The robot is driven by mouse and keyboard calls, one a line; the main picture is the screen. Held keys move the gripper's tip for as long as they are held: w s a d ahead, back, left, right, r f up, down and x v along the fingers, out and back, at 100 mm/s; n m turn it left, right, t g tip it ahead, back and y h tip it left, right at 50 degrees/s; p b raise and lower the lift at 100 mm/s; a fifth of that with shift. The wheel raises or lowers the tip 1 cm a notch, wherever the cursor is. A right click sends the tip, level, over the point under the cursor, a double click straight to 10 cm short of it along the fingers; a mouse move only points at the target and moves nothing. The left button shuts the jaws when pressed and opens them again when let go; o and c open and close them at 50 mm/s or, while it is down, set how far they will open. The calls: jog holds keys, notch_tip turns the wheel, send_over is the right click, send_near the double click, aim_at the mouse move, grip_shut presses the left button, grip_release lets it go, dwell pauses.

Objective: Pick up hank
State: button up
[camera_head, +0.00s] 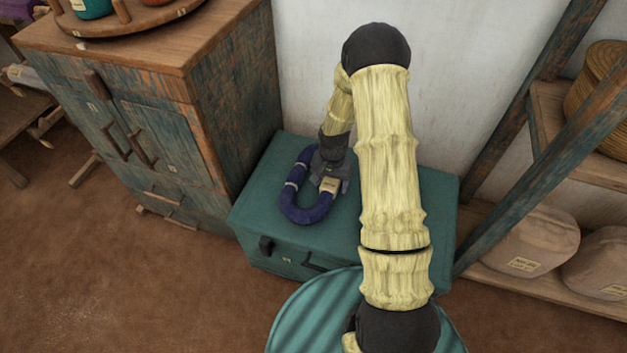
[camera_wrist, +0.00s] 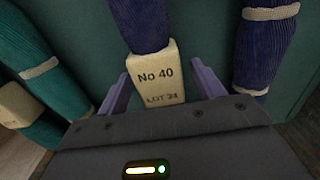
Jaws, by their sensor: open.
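The dark blue hank (camera_head: 296,207) lies as a loop on top of a teal chest (camera_head: 258,203), with pale ties around it. In the wrist view, two strands of the blue hank (camera_wrist: 267,48) show, and its cream label (camera_wrist: 158,72) reads "No 40". My gripper (camera_head: 331,176) is low over the right side of the loop. In the wrist view, my gripper (camera_wrist: 160,86) is open, with one purple finger on each side of the labelled strand. I cannot tell whether the fingers touch it.
A teal hank (camera_wrist: 45,75) with pale bands lies left of the blue one in the wrist view. A worn wooden cabinet (camera_head: 150,130) stands left of the chest. A shelf frame (camera_head: 530,140) with wrapped bundles (camera_head: 525,243) stands right. A white wall is behind.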

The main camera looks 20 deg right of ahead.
jog(key=c, duration=1.1)
jog(key=shift+c, duration=0.2)
jog(key=shift+r, duration=0.15)
notch_tip(320, 180, up, 10)
jog(key=p, duration=0.3)
